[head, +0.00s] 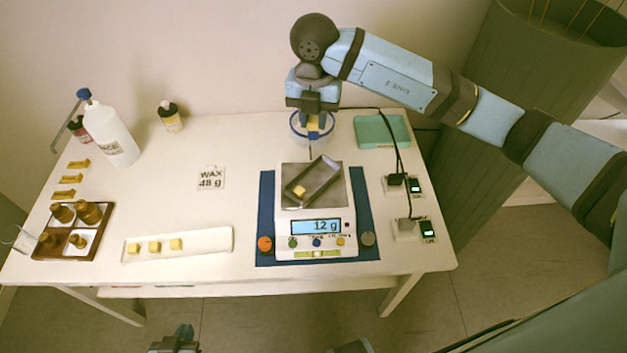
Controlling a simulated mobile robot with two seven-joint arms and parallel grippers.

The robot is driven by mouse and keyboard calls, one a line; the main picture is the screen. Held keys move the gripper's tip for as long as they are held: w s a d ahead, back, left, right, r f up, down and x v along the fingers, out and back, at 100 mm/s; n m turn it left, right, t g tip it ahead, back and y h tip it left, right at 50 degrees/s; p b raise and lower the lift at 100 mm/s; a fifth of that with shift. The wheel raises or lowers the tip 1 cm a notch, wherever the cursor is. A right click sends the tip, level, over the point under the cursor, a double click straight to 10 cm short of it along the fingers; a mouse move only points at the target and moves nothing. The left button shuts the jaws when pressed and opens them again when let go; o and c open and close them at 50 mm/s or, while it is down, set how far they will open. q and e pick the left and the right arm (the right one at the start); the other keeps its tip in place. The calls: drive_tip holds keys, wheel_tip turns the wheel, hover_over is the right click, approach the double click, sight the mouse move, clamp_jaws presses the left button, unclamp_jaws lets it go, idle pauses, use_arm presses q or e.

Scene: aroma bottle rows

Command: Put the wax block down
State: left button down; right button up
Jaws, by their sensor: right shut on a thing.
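My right gripper (313,119) points down at the back of the table, shut on a yellow wax block (314,128). The block is over or inside the mouth of a clear, blue-rimmed beaker (293,127); I cannot tell how deep. Another wax block (300,190) lies in the grey metal tray (323,181) on the white scale (288,226), whose display reads 12 g. Three more blocks (154,247) sit on a long white dish (210,240). My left gripper (175,341) is at the bottom edge, off the table; its fingers are unclear.
A card (211,178) reads "WAX 48 g". A large white bottle (110,133) and small bottles stand at the back left. A brown divided box (74,230) holds amber bottles at the left.

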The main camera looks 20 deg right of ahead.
sight(309, 187)
drive_tip(key=m, duration=0.4)
drive_tip(key=a+m, duration=0.1)
drive_tip(key=m, duration=0.1)
drive_tip(key=shift+w+f, duration=0.3)
wheel_tip(309, 187, down, 20)
drive_tip(key=shift+r+p, duration=0.15)
drive_tip(key=shift+p, duration=0.5)
drive_tip(key=shift+f, duration=0.25)
drive_tip(key=shift+f, duration=0.1)
drive_tip(key=o, duration=0.6)
